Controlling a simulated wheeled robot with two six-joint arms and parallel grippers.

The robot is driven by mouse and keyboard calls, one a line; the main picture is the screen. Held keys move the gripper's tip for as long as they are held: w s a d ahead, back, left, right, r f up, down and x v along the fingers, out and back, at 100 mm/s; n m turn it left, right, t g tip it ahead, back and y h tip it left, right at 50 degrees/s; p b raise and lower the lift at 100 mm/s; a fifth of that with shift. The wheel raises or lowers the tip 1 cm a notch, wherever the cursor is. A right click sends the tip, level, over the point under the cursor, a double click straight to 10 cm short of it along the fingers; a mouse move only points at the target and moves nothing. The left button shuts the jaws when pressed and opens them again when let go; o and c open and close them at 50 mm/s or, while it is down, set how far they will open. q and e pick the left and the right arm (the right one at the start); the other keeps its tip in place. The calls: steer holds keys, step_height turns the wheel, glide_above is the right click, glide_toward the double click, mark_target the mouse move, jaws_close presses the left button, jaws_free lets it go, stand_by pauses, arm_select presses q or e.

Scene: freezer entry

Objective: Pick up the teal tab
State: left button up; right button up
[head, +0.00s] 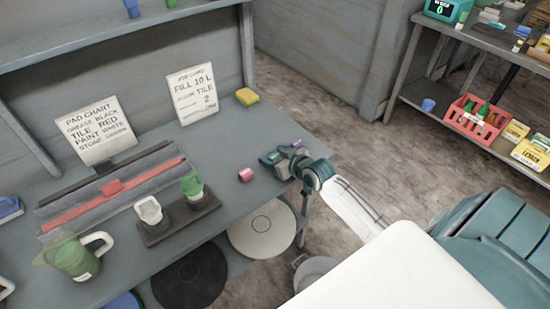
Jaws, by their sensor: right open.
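I cannot make out a separate teal tab in the head view. My right gripper (281,158) is open over the right end of the grey bench (215,150), its arm coming in from the right. A small pink and purple piece (245,174) lies on the bench just left of the gripper, apart from it. Small purple and teal patches show at the jaws, too small to tell whether they belong to the gripper or to something between them. My left gripper is not in view.
On the bench are a yellow sponge (247,97), two cards (97,131), a red-barred strip (112,187), a dark tray (178,220) with white and green cups, and a green jug (72,257). Round pads (262,229) sit below. A shelf with a red crate (476,118) stands right.

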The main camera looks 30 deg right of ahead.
steer(key=c, duration=1.1)
steer(key=shift+o, duration=0.2)
